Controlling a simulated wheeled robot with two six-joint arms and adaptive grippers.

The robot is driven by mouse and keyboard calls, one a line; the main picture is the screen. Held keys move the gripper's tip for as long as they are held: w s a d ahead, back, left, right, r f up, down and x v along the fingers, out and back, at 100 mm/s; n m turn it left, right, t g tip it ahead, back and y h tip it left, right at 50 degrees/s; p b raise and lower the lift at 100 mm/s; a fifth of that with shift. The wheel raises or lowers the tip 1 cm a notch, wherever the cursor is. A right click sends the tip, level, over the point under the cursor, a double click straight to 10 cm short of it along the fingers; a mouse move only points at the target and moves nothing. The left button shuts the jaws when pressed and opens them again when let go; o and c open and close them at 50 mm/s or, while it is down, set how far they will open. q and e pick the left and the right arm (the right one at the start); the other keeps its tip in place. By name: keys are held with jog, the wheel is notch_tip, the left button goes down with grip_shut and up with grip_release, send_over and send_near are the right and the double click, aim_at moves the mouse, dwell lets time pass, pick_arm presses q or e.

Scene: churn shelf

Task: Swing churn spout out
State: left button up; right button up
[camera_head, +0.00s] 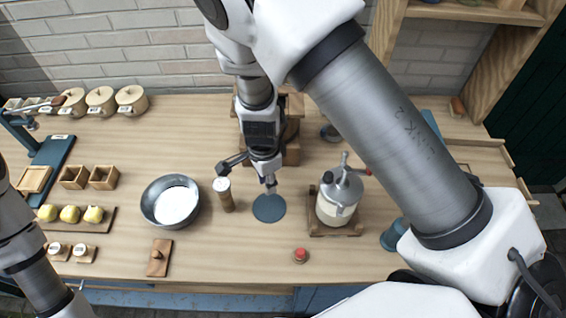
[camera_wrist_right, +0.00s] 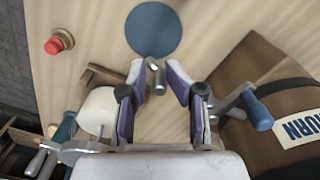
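The churn is a brown wooden body (camera_wrist_right: 275,95) with a white CHURN label in the right wrist view; in the head view my right arm hides most of it. Its metal spout (camera_wrist_right: 157,80) shows as a short tube between my right gripper's fingertips (camera_wrist_right: 156,68). The fingers stand apart on either side of the spout; a clamp on it is not visible. In the head view my right gripper (camera_head: 266,179) points down in front of the churn. A crank with a blue handle (camera_wrist_right: 257,110) is beside the gripper.
A blue disc (camera_head: 268,208) lies in front of the gripper. A brown cylinder (camera_head: 227,198) and a metal bowl (camera_head: 170,202) are to the left. A jar with a metal lid (camera_head: 337,205) stands right. A red button (camera_head: 300,255) is near the front edge, with bare table around it.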

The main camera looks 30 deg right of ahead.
jog(key=shift+w, duration=0.1)
notch_tip(320, 180, up, 2)
jog(key=shift+r+p, duration=0.2)
jog(key=shift+p, duration=0.95)
notch_tip(320, 180, up, 5)
jog(key=p, duration=0.4)
jog(key=shift+d+p, duration=0.1)
jog(key=shift+p, duration=0.3)
jog(key=shift+f, duration=0.1)
